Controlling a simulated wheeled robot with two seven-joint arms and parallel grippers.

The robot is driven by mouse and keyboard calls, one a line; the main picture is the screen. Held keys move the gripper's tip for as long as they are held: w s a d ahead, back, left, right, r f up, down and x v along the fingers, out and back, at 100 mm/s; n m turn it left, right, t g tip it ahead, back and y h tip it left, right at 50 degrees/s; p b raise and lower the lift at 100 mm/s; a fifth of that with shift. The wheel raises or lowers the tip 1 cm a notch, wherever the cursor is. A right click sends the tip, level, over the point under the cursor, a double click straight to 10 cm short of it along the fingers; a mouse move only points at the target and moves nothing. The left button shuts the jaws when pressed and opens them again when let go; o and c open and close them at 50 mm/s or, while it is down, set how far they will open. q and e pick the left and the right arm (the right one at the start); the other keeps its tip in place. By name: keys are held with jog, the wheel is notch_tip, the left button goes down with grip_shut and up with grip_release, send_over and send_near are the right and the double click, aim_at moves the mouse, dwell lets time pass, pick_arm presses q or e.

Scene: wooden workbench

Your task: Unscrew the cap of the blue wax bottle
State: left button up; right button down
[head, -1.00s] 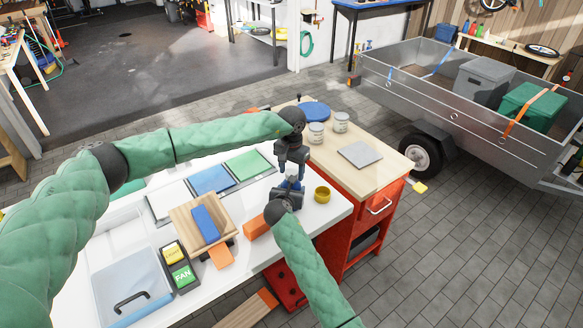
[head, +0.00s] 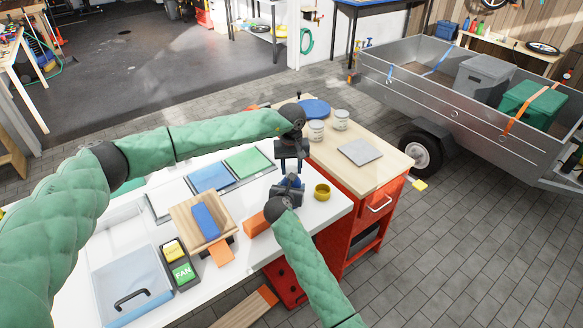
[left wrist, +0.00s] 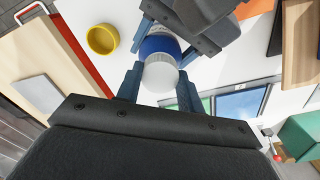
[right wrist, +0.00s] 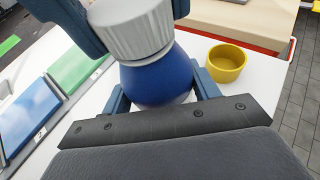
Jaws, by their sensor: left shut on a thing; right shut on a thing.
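The blue wax bottle (right wrist: 158,80) stands upright at the white worktop's right end, mostly hidden by my grippers in the head view (head: 291,181). Its ribbed white cap (right wrist: 134,28) is on top of the bottle; it also shows in the left wrist view (left wrist: 160,78). My left gripper (head: 291,166) comes from above, shut on the cap with a finger on each side. My right gripper (head: 288,190) is lower, shut around the blue body (left wrist: 158,45). Whether the cap has loosened from the neck I cannot tell.
A yellow cup (head: 322,191) stands close to the right of the bottle. An orange block (head: 256,224) and a wooden tray (head: 184,216) holding a blue block lie to the left. Green (head: 248,162) and blue (head: 211,178) panels lie behind. A wooden-topped red cabinet (head: 388,160) adjoins at right.

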pick_arm(q)
jog(key=n, duration=2)
jog(key=shift+r, duration=0.1)
jog(key=n, duration=0.5)
jog(key=shift+n, duration=0.4)
jog(key=n, duration=0.9)
jog(key=shift+w+n, duration=0.1)
jog(key=shift+n, duration=0.3)
jog(key=n, duration=0.5)
jog(key=shift+n, duration=0.4)
jog(key=n, duration=0.5)
jog(key=shift+r, duration=0.1)
jog(key=shift+r, duration=0.25)
